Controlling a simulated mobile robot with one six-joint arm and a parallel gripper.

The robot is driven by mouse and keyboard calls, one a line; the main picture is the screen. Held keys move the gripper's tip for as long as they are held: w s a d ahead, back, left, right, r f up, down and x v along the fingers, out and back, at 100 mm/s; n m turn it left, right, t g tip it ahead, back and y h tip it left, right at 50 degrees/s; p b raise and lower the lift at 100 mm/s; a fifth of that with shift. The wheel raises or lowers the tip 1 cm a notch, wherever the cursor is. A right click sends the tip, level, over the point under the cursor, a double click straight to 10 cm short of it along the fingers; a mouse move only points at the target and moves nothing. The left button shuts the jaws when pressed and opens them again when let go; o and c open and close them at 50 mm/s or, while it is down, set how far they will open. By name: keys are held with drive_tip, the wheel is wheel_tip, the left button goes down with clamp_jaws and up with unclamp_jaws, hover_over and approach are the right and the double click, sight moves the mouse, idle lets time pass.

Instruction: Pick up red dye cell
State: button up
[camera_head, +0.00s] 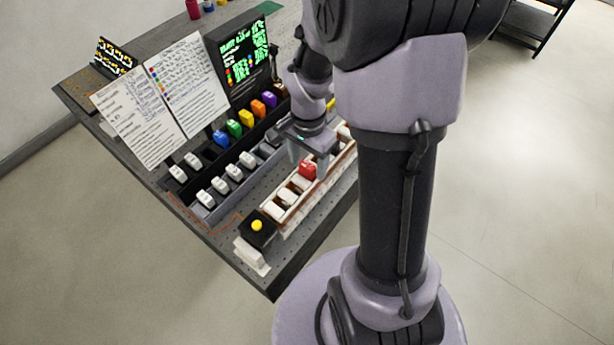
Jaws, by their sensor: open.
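The red dye cell (308,170) is a small red block. It sits in the white rack (281,213) at the front of the bench, among several white cells. My gripper (308,165) is open and points down over the rack, with its fingers around or just above the red cell. I cannot tell whether the fingers touch it. Part of the rack behind the gripper is hidden by my arm.
Dark rows of blue, green, yellow, orange, purple and white cells (234,128) stand behind the rack. A screen (243,58) and two paper sheets (160,100) stand further back. A yellow button box (257,226) sits at the rack's near end.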

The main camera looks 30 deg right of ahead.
drive_tip(key=shift+a+f, duration=0.1)
drive_tip(key=shift+f, duration=0.7)
drive_tip(key=shift+r, duration=0.1)
drive_tip(key=shift+c, duration=0.4)
clamp_jaws()
